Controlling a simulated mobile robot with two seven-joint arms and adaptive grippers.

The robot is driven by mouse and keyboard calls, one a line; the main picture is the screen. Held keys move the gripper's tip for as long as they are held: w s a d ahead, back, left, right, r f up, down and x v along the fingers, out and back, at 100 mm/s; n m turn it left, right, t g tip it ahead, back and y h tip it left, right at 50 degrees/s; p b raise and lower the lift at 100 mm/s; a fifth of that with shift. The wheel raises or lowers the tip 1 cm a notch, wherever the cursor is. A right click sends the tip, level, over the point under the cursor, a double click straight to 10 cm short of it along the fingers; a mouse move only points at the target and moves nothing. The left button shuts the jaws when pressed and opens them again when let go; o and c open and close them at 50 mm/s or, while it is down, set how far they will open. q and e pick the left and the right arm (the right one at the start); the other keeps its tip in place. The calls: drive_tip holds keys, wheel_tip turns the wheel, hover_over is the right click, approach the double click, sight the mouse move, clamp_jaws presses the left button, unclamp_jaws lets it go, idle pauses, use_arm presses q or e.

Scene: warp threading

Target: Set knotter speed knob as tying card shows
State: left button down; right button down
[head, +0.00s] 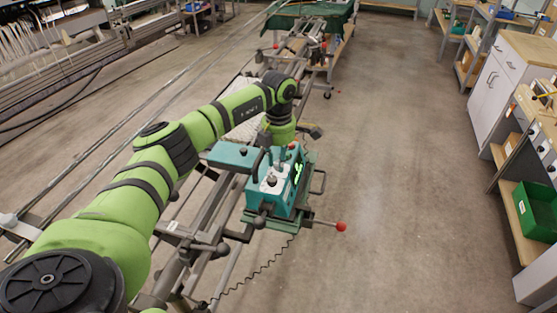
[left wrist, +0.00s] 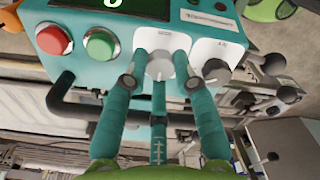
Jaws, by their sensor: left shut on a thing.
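The teal knotter unit (head: 284,207) sits on the rail carriage, with a lit green display (head: 299,172). In the left wrist view its panel (left wrist: 128,72) shows upside down or tilted, with a grey-white knob (left wrist: 160,66) on a white plate. My left gripper (head: 282,163) reaches down onto the panel; in the left wrist view its teal fingers (left wrist: 160,68) are shut on the sides of that knob. A second, dark knob (left wrist: 215,72) stands on its own plate to the right, apart from the fingers. The small plate labels are unreadable. I cannot make out a tying card. My right gripper is out of view.
A red button (left wrist: 52,39) and a green button (left wrist: 99,43) are left of the held knob. A dark bar handle (left wrist: 75,112) runs along the unit's edge. A red-tipped lever (head: 341,227) sticks out right. The floor (head: 385,170) to the right is clear.

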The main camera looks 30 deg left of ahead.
use_arm(q)
drive_tip(key=n, duration=0.4)
drive_tip(key=shift+n, duration=2.6)
drive_tip(key=c, duration=1)
unclamp_jaws()
drive_tip(key=shift+r, duration=0.15)
wheel_tip(320, 180, up, 12)
drive_tip(key=shift+f, duration=0.1)
